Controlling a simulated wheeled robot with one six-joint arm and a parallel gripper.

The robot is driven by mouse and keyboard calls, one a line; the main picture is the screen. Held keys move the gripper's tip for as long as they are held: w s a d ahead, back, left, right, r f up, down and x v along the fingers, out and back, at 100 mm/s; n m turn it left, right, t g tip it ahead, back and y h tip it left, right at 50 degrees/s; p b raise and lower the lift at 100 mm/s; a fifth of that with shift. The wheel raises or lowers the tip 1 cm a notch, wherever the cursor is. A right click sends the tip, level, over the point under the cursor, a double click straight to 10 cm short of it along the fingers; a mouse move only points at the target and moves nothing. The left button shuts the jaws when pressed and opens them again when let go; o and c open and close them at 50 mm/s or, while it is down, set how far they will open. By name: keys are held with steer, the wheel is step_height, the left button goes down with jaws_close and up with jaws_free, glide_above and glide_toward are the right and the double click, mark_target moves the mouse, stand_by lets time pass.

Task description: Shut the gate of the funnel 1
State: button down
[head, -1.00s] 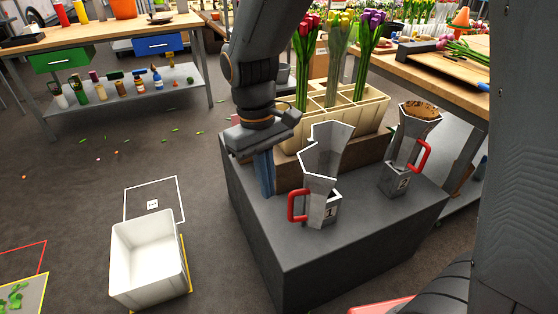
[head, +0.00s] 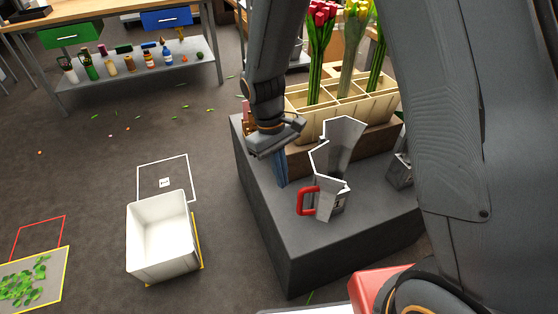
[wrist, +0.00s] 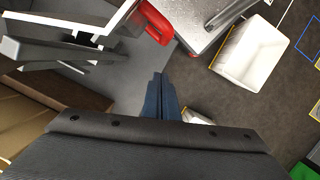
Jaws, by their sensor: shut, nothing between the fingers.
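Funnel 1 (head: 336,160) is a grey metal funnel with an angular, open top, standing on the dark grey block. Its red gate handle (head: 307,201) sticks out to the left at its base. In the wrist view the red handle (wrist: 152,20) shows at the top, beside the white-edged funnel (wrist: 95,25). My gripper (head: 281,183) points down just left of and behind funnel 1, apart from the handle. Its blue fingers (wrist: 161,95) are together with nothing between them. Whether the gate itself is open is hard to tell.
A second funnel (head: 399,170) stands to the right, mostly hidden by my arm. A wooden divided crate (head: 300,98) with tulip bunches stands behind. A white bin (head: 162,237) sits on the floor at left. The block's left front (head: 275,225) is clear.

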mark_target(313, 191)
steer(key=shift+s+d+f+p, duration=0.1)
steer(key=shift+s+d+f, duration=0.15)
steer(key=shift+s+d, duration=0.25)
steer(key=shift+s+d+f+p, duration=0.1)
steer(key=shift+s+d+f, duration=0.2)
steer(key=shift+s, duration=0.4)
steer(key=shift+s+d+f+p, duration=0.1)
steer(key=shift+s+d+f, duration=0.1)
steer(key=shift+s+d, duration=0.35)
steer(key=shift+s, duration=0.15)
